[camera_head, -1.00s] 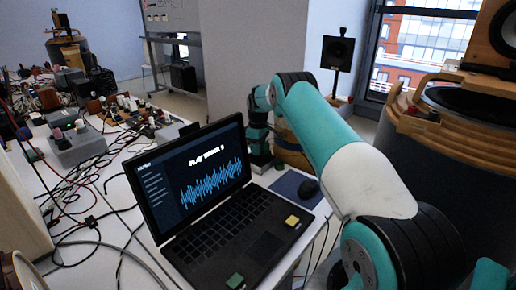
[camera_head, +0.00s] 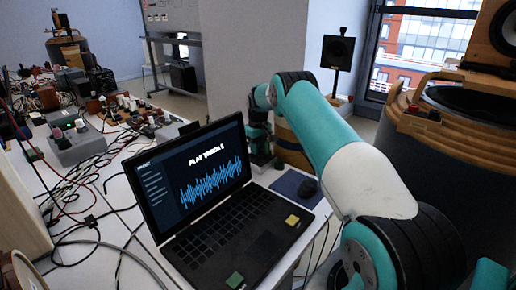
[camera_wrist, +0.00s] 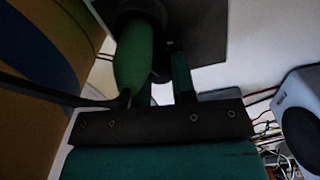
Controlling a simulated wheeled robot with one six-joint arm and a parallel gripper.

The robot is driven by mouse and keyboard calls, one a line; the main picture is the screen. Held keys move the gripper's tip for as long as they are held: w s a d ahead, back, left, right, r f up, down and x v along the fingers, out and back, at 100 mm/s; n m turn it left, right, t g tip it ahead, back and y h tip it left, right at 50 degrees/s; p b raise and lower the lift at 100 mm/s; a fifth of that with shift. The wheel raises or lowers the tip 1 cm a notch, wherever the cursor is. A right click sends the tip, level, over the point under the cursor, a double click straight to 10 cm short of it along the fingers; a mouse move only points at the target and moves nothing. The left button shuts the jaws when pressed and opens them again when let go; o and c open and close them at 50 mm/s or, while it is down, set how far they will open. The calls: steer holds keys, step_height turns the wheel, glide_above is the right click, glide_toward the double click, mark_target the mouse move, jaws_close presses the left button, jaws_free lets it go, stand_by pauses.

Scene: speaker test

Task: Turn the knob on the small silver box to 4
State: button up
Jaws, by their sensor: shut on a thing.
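My gripper (camera_wrist: 155,75) shows in the dim wrist view, its fingers closed around a dark round knob (camera_wrist: 140,14) at the top. The knob sits against a dark grey face of the small box (camera_wrist: 205,30). The number the knob points to cannot be read. In the head view, my gripper (camera_head: 258,148) points down just behind the laptop, at the small box (camera_head: 262,166) on the table's far edge. My arm and the laptop screen partly hide the box there.
An open laptop (camera_head: 240,225) showing a blue waveform stands in front of my gripper. A mouse (camera_head: 307,188) lies on a blue pad to the right. Cables and small devices (camera_head: 72,145) crowd the table's left. A large round speaker (camera_head: 425,150) stands at right.

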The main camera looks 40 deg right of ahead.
steer(key=shift+m, duration=1.3)
steer(key=o, duration=0.9)
steer(key=shift+r, duration=0.1)
step_height(320, 180, up, 17)
steer(key=shift+r, duration=0.15)
